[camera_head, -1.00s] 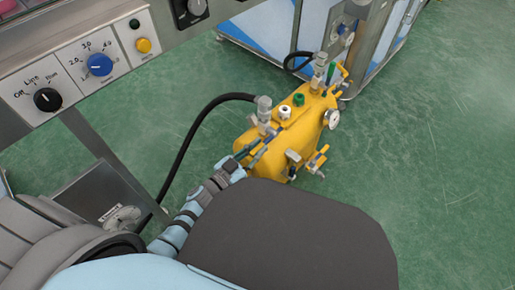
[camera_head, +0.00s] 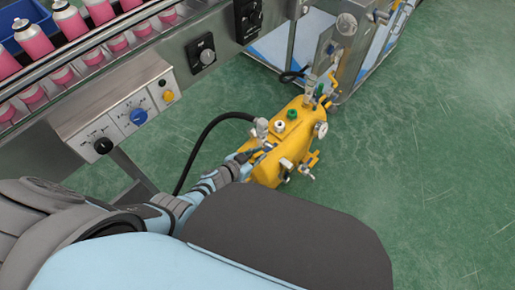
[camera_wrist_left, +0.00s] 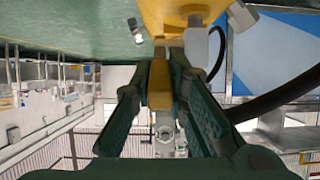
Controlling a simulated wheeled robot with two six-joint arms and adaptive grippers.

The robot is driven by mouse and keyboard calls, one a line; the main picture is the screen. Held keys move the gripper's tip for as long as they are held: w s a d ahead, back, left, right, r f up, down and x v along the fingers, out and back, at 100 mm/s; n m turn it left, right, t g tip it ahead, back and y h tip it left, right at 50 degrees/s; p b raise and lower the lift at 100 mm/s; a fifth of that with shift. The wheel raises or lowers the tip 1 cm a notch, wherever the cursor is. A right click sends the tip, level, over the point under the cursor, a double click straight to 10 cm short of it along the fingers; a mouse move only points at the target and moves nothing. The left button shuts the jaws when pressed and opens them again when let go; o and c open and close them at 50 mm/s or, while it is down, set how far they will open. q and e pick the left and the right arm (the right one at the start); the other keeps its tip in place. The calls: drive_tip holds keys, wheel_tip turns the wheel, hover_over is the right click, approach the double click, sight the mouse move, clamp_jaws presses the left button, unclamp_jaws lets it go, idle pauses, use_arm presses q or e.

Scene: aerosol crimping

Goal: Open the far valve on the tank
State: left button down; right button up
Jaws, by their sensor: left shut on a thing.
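The yellow tank (camera_head: 264,166) stands on the green floor, with valves and fittings at both ends and along its top. Its far-end valve fitting (camera_head: 311,84) stands upright near the steel machine. My left gripper (camera_head: 250,156) is at the tank's near left end, by the grey hose fitting (camera_head: 261,128). In the left wrist view, its two dark green fingers (camera_wrist_left: 161,82) are shut on a yellow valve handle (camera_wrist_left: 160,84), with the tank body (camera_wrist_left: 180,14) just beyond. My arm and body hide part of the near end in the head view. My right gripper is out of view.
A black hose (camera_head: 197,143) curves from the near fitting to the left. A control panel (camera_head: 118,115) and a conveyor with pink cans (camera_head: 69,20) are at the upper left. A steel machine (camera_head: 350,55) stands behind the tank. The floor at right is clear.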

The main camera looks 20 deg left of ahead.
use_arm(q)
drive_tip(key=shift+w+d+r+g+y+p, duration=0.1)
drive_tip(key=shift+w+r+g+y+p, duration=0.2)
drive_tip(key=shift+p, duration=0.35)
drive_tip(key=shift+w+d+r+g+p, duration=0.1)
drive_tip(key=shift+r+g+p, duration=0.25)
drive_tip(key=shift+p, duration=0.3)
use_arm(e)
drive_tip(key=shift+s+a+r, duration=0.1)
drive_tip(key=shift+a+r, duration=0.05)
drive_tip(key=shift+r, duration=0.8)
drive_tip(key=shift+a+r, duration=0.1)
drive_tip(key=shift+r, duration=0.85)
use_arm(q)
drive_tip(key=shift+s+f, duration=0.1)
drive_tip(key=shift+f, duration=0.05)
drive_tip(key=c, duration=1.6)
unclamp_jaws()
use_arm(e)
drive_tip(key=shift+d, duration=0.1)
use_arm(q)
drive_tip(key=shift+s, duration=0.1)
